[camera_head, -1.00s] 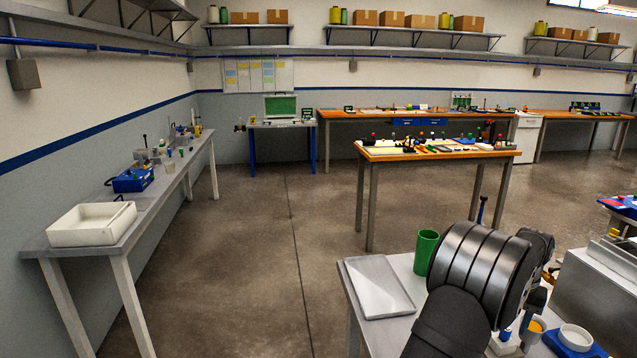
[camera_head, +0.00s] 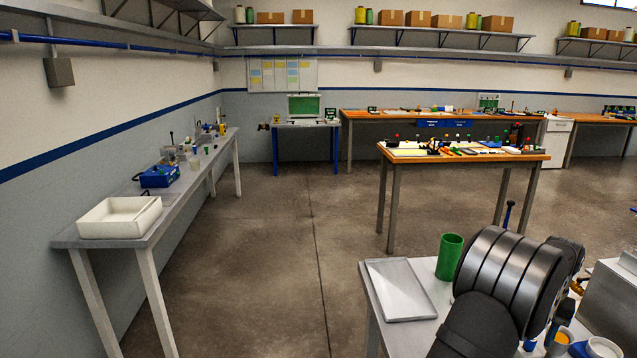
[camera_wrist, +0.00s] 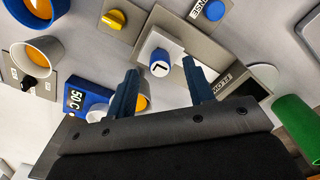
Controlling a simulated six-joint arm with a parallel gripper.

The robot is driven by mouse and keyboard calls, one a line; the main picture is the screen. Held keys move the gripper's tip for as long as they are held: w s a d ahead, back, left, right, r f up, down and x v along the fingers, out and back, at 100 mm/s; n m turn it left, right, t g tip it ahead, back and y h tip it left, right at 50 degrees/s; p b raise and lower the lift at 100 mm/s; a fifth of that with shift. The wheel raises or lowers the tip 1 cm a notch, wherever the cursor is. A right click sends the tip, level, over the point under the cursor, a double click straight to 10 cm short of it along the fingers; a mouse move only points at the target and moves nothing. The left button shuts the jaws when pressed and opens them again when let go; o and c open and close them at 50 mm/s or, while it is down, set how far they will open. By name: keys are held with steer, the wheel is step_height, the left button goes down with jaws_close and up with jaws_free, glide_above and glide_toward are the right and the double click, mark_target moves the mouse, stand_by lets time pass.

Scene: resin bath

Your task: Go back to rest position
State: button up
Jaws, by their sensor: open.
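My gripper (camera_wrist: 159,66) is open, its two dark blue fingers apart with nothing held between them. In the wrist view it is above the grey work bench. A blue cylinder with a white mark (camera_wrist: 160,63) on a white block shows beyond and between the fingertips; I cannot tell the height gap. In the head view my arm's dark rounded links fill the lower right and hide most of the gripper. A green cup (camera_head: 449,258) stands just left of the arm; it also shows in the wrist view (camera_wrist: 297,126).
A blue box with a "50 C" display (camera_wrist: 88,96), a cup of orange liquid (camera_wrist: 36,62) and a yellow knob (camera_wrist: 114,18) lie around the gripper. A grey tray (camera_head: 400,292) is on the bench's left. A side bench (camera_head: 190,200) stands far left, with open floor between.

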step_height(320, 180, up, 14)
step_height(320, 180, down, 17)
steer(key=shift+f, duration=0.15)
step_height(320, 180, up, 5)
steer(key=shift+r, duration=0.7)
steer(key=o, duration=1.1)
steer(key=shift+o, duration=0.2)
steer(key=s+a+r+m+t+h, duration=0.1)
steer(key=s+a+r+m+t, duration=0.15)
steer(key=s+m, duration=0.35)
steer(key=s+a+r+m+t+h, duration=0.1)
steer(key=s+r+m+t, duration=0.15)
steer(key=s, duration=0.55)
steer(key=w+d+f+g, duration=0.1)
steer(key=w+f, duration=0.2)
steer(key=f, duration=0.5)
steer(key=shift+w+d+m, duration=0.15)
steer(key=shift+d+m, duration=0.15)
steer(key=shift+m, duration=0.15)
